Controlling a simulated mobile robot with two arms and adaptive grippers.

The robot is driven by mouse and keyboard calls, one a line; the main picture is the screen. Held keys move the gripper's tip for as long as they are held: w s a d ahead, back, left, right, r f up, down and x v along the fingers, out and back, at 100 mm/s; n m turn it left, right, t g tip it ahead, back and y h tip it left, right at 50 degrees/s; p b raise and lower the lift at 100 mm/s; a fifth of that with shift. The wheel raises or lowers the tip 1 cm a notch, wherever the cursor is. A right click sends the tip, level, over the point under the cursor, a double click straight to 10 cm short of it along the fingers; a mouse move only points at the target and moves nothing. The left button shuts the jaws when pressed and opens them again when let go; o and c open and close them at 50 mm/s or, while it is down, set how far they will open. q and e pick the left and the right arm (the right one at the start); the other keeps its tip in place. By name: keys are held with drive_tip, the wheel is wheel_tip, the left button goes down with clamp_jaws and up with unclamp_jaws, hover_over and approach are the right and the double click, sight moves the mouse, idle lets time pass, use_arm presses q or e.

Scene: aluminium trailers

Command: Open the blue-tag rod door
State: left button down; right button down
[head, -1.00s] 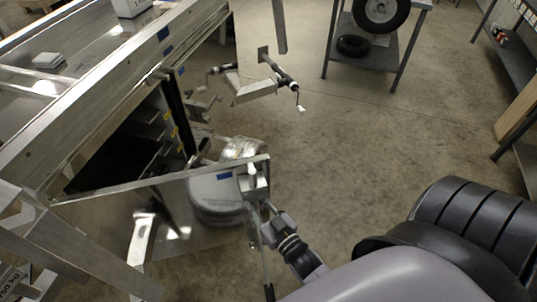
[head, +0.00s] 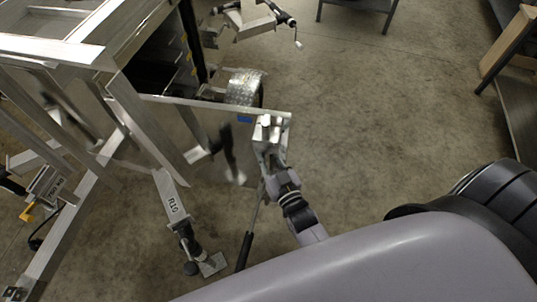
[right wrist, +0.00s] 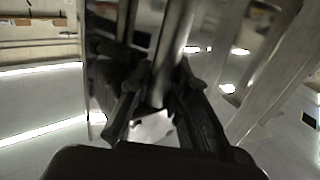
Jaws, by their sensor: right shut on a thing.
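The blue-tag door (head: 208,122) is a shiny metal panel that stands swung out from the trailer's dark compartment (head: 155,65). Its blue tag (head: 244,118) is on the top part near the free edge. My right gripper (head: 266,135) is at that free edge, just right of the tag. In the right wrist view its dark fingers (right wrist: 155,108) are shut around a shiny metal rod (right wrist: 172,50). The exact contact is partly hidden by the fingers. My left gripper is not in view.
The aluminium trailer frame (head: 130,118) fills the left side. A leg labelled R10 (head: 172,205) and a jack foot (head: 213,264) stand below the door. A crank jack (head: 262,22) is beyond it. A grey shelf (head: 516,100) stands far right. The concrete floor between is clear.

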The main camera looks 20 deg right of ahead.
drive_tip(key=shift+s+a, duration=0.1)
drive_tip(key=shift+s, duration=0.05)
drive_tip(key=c, duration=1.9)
unclamp_jaws()
drive_tip(key=shift+c, duration=0.2)
drive_tip(key=o, duration=0.5)
drive_tip(key=shift+c, duration=0.2)
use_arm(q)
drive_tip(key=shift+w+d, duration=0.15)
use_arm(e)
drive_tip(key=s, duration=1.2)
